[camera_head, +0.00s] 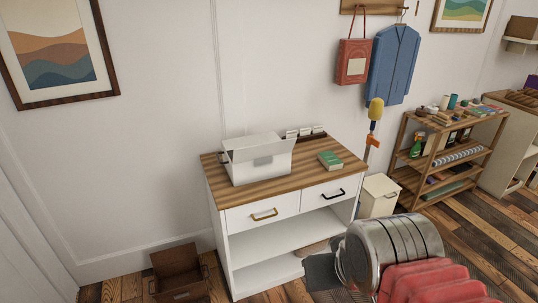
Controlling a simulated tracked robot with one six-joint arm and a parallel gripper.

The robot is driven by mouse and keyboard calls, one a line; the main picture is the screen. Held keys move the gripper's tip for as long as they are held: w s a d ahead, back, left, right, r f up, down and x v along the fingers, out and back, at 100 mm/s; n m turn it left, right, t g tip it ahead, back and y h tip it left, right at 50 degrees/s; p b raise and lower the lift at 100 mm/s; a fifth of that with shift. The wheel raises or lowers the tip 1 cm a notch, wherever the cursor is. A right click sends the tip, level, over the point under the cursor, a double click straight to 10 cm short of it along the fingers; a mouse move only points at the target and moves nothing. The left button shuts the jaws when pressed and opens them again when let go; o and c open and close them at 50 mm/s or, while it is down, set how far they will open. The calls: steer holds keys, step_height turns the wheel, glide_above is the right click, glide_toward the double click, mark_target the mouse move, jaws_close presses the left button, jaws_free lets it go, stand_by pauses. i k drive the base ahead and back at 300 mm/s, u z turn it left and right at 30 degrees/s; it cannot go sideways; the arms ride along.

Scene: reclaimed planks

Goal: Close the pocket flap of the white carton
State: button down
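The white carton (262,171) stands on the wooden top of a white cabinet, toward its left half. A pale flap or lid panel shows raised along its upper edge, and a grey panel edge juts out at its left; I cannot tell which piece is the pocket flap. My gripper (318,270) is low at the bottom of the view, in front of the cabinet's right side and well below and apart from the carton. Only its dark end shows, partly hidden by my silver wrist, so its opening is not clear.
The cabinet top (312,181) also bears a green book (330,160) at right and a dark rack with white cards (304,134) behind. Two drawers are closed above open shelves. A brown box (180,272) stands on the floor at left; a white bin (379,196) stands at right.

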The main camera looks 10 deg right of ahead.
mark_target(274, 148)
steer(key=z, duration=0.15)
steer(key=k, duration=0.1)
steer(key=u, duration=1.35)
steer(key=i, duration=1.6)
steer(key=z, duration=1)
